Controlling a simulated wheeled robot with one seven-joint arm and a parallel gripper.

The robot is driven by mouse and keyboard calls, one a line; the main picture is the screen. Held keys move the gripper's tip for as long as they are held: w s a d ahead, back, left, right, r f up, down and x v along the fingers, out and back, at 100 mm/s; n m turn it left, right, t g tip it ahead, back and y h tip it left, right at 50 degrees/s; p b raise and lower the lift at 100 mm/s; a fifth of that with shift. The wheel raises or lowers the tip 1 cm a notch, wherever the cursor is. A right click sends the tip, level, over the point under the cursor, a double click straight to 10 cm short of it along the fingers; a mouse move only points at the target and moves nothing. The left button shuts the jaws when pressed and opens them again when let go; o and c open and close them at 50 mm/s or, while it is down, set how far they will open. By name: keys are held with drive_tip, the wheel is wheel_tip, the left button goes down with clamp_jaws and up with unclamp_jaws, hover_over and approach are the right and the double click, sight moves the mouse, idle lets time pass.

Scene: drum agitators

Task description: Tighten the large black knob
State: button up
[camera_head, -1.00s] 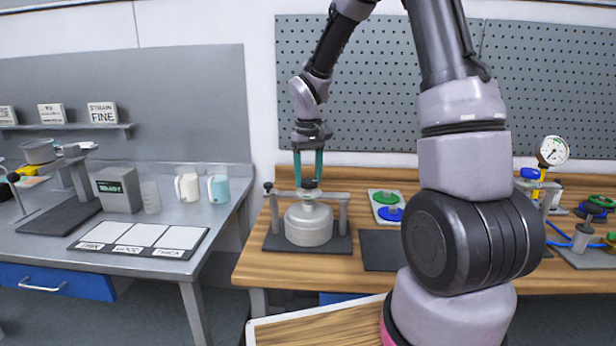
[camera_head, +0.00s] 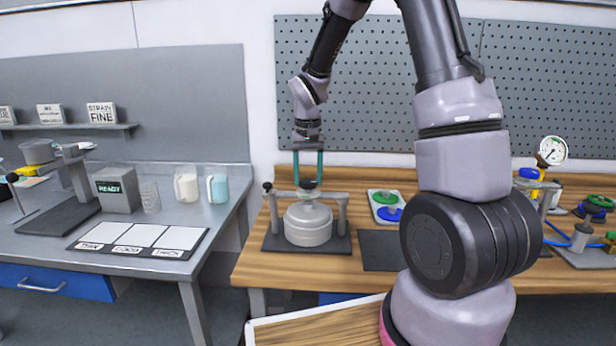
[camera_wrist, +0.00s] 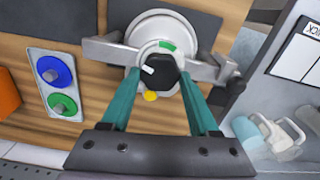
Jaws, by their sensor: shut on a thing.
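The large black knob (camera_wrist: 160,70) sits on top of the grey round drum (camera_head: 307,226), at the middle of its crossbar; in the head view it is a small dark shape (camera_head: 307,185). A white mark shows on the knob's edge. In the head view my gripper (camera_head: 308,182) stands upright above the drum. Exact finger contact is hard to see.
A tray (camera_head: 372,207) with a green and a blue knob is right of the drum. A dark mat (camera_head: 385,250) lies in front of it. The drum's end post has a small black knob (camera_wrist: 236,86). A grey bench with a jug (camera_head: 187,186) stands left.

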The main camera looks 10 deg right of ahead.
sight(308, 181)
drive_tip(key=shift+w+r, duration=0.1)
drive_tip(key=shift+r, duration=0.05)
drive_tip(key=o, duration=1.4)
wheel_tip(308, 181, up, 11)
drive_tip(key=shift+f, duration=0.1)
